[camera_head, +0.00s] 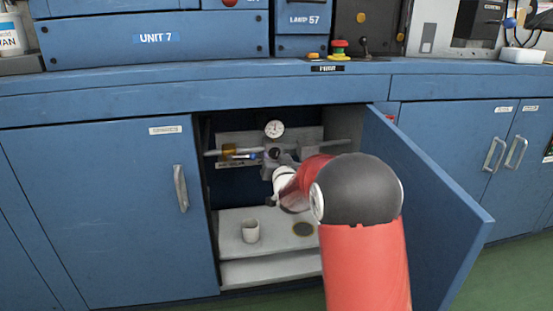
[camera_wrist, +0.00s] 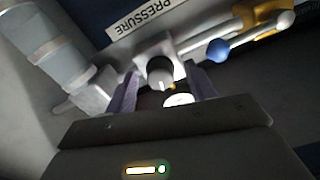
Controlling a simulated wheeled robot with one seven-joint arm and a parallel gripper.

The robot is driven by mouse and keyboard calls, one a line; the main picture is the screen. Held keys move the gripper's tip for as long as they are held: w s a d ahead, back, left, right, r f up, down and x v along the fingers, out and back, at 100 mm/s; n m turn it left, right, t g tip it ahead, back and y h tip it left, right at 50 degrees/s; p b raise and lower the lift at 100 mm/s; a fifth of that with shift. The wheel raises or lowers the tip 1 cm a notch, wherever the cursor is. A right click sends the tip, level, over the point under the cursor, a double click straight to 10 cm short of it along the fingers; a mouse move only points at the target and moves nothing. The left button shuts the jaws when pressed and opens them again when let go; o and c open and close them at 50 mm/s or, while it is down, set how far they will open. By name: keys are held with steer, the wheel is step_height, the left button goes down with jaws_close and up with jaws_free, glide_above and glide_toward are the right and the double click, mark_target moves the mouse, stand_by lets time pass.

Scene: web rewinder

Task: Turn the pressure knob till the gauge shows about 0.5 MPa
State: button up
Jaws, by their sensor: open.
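The round white pressure gauge (camera_head: 274,129) stands on top of the pipework inside the open cabinet. Its needle is too small to read. The dark pressure knob (camera_head: 273,153) sits just below the gauge. In the wrist view the knob (camera_wrist: 158,70) is dark and round with a pale mark on its face. My gripper (camera_wrist: 164,78) is open, with one finger on each side of the knob. I cannot tell if either finger touches it. A bright white disc (camera_wrist: 178,100), perhaps the gauge, shows between the fingers. In the head view my arm hides the fingers.
The open cabinet door (camera_head: 425,205) stands close to the right of my arm. A pipe carries a yellow fitting (camera_head: 229,150) and a blue-tipped lever (camera_head: 253,156) left of the knob.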

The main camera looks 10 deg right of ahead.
steer(key=s, duration=0.7)
steer(key=shift+s, duration=0.3)
steer(key=s+f+n+g, duration=0.25)
steer(key=s+g, duration=0.95)
steer(key=s, duration=2.7)
step_height(320, 180, up, 14)
steer(key=p, duration=1.3)
steer(key=shift+r+p, duration=0.15)
steer(key=shift+p, duration=0.15)
